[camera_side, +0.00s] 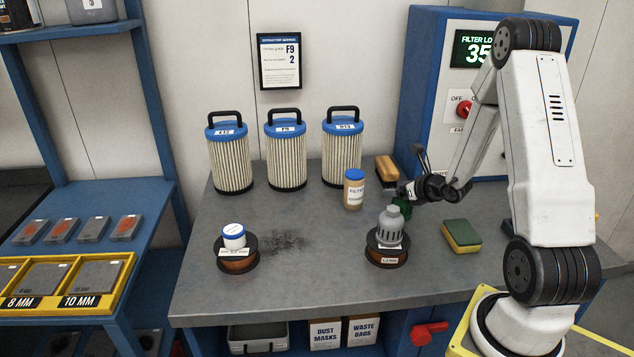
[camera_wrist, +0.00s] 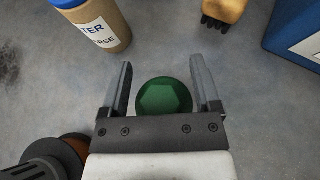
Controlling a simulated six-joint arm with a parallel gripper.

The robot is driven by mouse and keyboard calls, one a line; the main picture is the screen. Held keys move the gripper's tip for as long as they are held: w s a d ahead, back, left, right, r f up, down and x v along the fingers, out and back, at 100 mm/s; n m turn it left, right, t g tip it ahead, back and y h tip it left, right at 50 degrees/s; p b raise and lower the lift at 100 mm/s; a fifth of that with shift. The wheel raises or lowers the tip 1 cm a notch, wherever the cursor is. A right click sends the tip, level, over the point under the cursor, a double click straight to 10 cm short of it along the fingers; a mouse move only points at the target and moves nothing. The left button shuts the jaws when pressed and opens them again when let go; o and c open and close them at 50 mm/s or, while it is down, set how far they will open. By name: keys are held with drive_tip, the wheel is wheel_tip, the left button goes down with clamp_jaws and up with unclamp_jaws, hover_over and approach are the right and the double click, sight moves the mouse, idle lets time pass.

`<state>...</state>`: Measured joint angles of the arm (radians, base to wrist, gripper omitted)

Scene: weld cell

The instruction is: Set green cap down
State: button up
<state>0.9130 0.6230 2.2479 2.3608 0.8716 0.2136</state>
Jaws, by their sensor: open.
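The green cap (camera_wrist: 164,97) sits between the fingers of my gripper (camera_wrist: 162,64) in the wrist view, with a gap on each side. It seems to rest on the grey bench. In the side view, the green cap (camera_side: 402,207) shows just below my gripper (camera_side: 405,191), partly hidden, right behind the grey domed part. My gripper is open, and its fingers do not appear to touch the cap.
The grey domed part (camera_side: 390,227) stands on an orange-and-black spool (camera_side: 386,256) close by. A filter jar (camera_side: 354,191) and a brush (camera_side: 387,168) are behind. A sponge (camera_side: 462,236) lies right. The bench (camera_side: 310,285) is clear in front.

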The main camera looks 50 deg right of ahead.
drive_tip(key=v, duration=0.7)
drive_tip(key=shift+s+r, duration=0.2)
